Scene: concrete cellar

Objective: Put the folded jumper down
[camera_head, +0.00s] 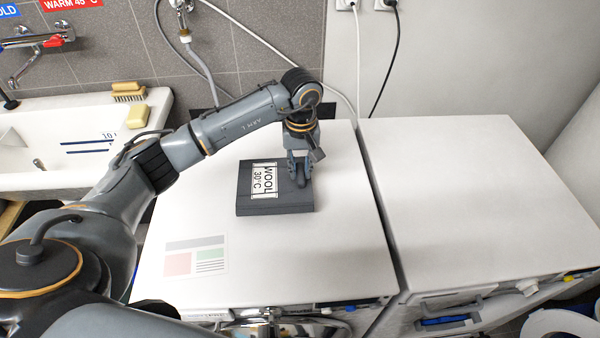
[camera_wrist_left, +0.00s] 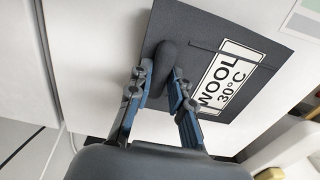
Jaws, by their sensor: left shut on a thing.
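The folded jumper (camera_head: 277,202) is a flat dark grey slab with a white label reading WOOL 30°C. It is over the left white machine's top (camera_head: 335,235), level with it; I cannot tell for sure whether its underside touches. My left gripper (camera_head: 299,171) comes down from above at the jumper's right side. In the left wrist view the left gripper (camera_wrist_left: 158,80) is shut on a rounded grey grip on the jumper (camera_wrist_left: 185,28). Its fingers stand on both sides of that grip. My right gripper is not in view.
A second white machine top (camera_head: 465,185) on the right is clear, with a narrow gap between. A sink (camera_head: 75,160) with a brush (camera_head: 128,91) and a yellow sponge (camera_head: 138,116) is at left. A hose and cables hang at the wall behind. A flat printed sheet (camera_head: 195,256) marks the front left.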

